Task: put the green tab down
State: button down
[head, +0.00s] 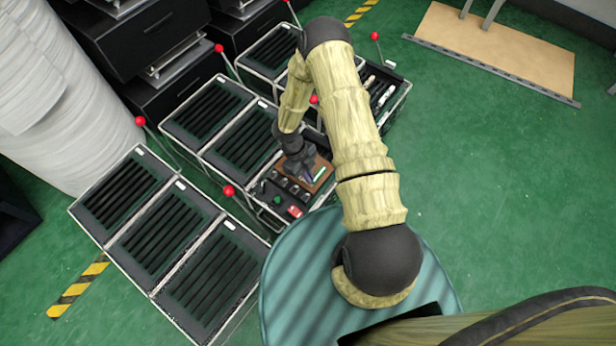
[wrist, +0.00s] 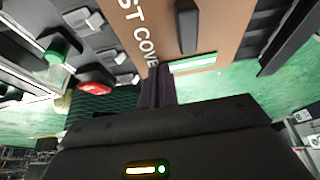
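A small green tab (head: 277,199) stands at the left in the open fixture box below my gripper (head: 305,178). It also shows at the upper left of the wrist view (wrist: 55,52), on a grey mount, apart from my fingers. A red tab (head: 295,211) is near it and appears in the wrist view (wrist: 95,88). My gripper (wrist: 157,85) has its dark fingers close together, with nothing visible between them. It is over the near edge of a brown lettered panel (wrist: 135,45), beside a green-and-white strip (wrist: 193,63). Finger contact with the panel cannot be told.
Several grey lever mounts (wrist: 85,20) surround the tabs. Slatted black boxes (head: 165,235) fill the left, with red-knobbed levers such as one at the front (head: 229,190) rising between them. Green floor (head: 490,190) is clear on the right.

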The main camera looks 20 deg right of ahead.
jog(key=shift+f, duration=0.1)
jog(key=c, duration=1.7)
grip_release()
jog(key=p+v, duration=0.5)
jog(key=v, duration=0.7)
